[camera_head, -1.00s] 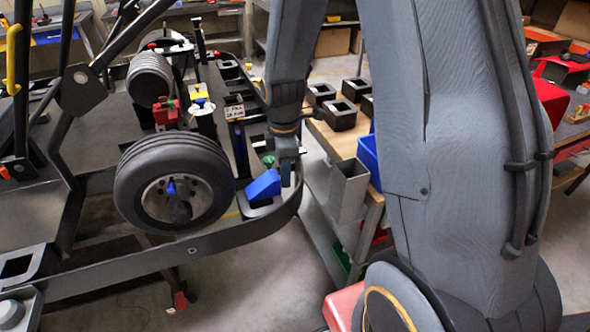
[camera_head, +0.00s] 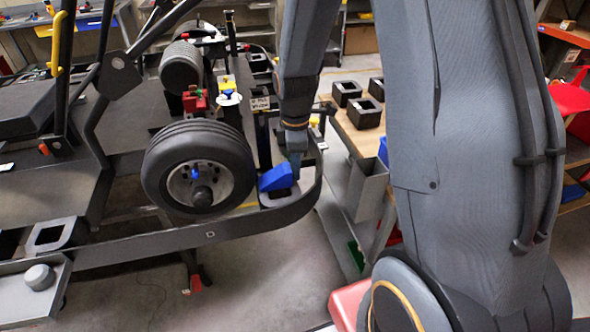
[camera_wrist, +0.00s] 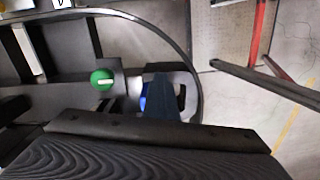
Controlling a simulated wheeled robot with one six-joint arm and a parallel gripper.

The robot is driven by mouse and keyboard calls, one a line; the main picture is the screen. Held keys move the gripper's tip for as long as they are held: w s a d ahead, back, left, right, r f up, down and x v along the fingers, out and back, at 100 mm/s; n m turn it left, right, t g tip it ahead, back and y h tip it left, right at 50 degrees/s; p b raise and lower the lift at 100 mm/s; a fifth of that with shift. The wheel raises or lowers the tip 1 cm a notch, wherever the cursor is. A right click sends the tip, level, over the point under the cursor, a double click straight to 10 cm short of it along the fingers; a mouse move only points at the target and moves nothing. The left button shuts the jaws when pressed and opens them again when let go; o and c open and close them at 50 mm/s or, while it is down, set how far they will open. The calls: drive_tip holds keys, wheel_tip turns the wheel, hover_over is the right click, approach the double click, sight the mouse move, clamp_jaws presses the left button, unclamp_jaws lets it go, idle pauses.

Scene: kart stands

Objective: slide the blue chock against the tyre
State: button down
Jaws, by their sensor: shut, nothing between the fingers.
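The blue chock (camera_head: 276,179) is a wedge on the dark frame, just right of the black tyre (camera_head: 236,148) in the head view. Its low end is close to the tyre; I cannot tell whether they touch. My gripper (camera_head: 294,166) points down, shut and empty, at the chock's right, taller end, close to or touching it. In the wrist view, my gripper (camera_wrist: 162,95) is a dark wedge that hides most of the chock; only a blue sliver (camera_wrist: 143,98) shows on its left.
A round green knob (camera_wrist: 101,79) stands left of the gripper in the wrist view. The curved frame rail (camera_head: 312,198) bounds the chock's right side. A workbench (camera_head: 345,133) with black blocks stands to the right. My arm covers much of the head view's right.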

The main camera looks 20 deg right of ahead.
drive_tip(key=shift+a, duration=0.25)
drive_tip(key=shift+s+d, duration=0.2)
drive_tip(key=shift+d, duration=0.3)
drive_tip(key=d+r+b, duration=0.1)
drive_tip(key=d+r, duration=0.2)
drive_tip(key=r, duration=0.7)
drive_tip(key=shift+s+d, duration=0.2)
drive_tip(key=shift+s, duration=0.15)
drive_tip(key=s+a+f+m+t, duration=0.1)
drive_tip(key=s+a+m, duration=0.4)
drive_tip(key=s+m, duration=0.6)
drive_tip(key=shift+s+f+m, duration=0.35)
drive_tip(key=shift+f+m, duration=0.35)
drive_tip(key=shift+m, duration=1.3)
